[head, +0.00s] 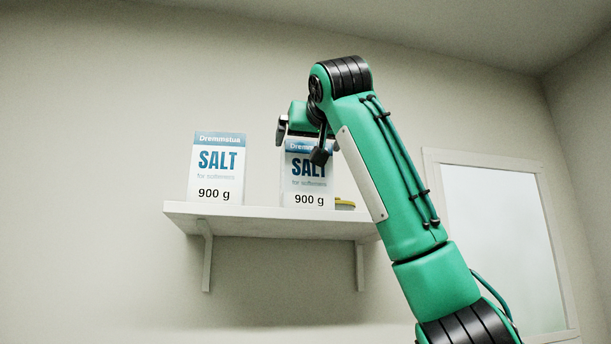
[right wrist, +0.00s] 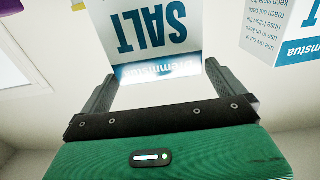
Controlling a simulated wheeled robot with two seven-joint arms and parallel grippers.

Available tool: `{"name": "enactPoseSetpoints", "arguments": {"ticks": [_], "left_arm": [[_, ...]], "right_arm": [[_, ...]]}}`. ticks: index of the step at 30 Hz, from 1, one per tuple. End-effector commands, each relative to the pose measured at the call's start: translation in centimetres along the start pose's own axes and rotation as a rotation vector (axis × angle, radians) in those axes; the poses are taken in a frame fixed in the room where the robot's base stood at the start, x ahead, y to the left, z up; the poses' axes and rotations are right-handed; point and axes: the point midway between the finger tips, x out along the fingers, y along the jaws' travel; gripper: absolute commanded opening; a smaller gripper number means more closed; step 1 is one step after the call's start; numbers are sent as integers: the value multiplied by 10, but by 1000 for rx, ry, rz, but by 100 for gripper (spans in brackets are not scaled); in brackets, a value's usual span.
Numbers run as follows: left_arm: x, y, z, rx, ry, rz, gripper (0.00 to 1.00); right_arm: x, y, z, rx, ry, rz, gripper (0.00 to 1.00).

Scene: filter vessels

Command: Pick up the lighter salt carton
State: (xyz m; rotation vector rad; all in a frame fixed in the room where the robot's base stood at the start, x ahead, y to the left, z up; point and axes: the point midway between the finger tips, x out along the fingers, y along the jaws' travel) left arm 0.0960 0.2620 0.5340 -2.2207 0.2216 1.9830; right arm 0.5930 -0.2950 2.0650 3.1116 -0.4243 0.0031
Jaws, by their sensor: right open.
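Two white and blue salt cartons stand upright on a wall shelf. The left carton (head: 217,172) and the right carton (head: 308,184) look alike, and both are printed 900 g. My right gripper (head: 301,141) is open at the top of the right carton, one finger toward each side. In the right wrist view, the right carton (right wrist: 150,38) appears upside down between the spread fingers (right wrist: 159,78), with no clear grip on it. The left carton (right wrist: 285,36) shows at the upper right there, apart from the fingers. My left gripper is out of view.
The white shelf (head: 255,216) sits on two brackets against a plain wall. A yellow item (head: 345,203) lies on it just right of the right carton, partly hidden by my arm. A clear gap separates the cartons. A pale framed panel (head: 500,235) is at the right.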

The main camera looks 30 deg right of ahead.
Motion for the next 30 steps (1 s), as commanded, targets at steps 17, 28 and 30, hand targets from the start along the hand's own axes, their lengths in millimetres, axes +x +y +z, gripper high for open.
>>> {"name": "enactPoseSetpoints", "arguments": {"ticks": [17, 28, 30], "left_arm": [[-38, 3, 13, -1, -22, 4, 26], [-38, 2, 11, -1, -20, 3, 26], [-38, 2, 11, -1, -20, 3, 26]], "right_arm": [[46, 0, 3, 0, 0, 0, 100], [46, 0, 3, 0, 0, 0, 48], [46, 0, 3, 0, 0, 0, 42]]}}
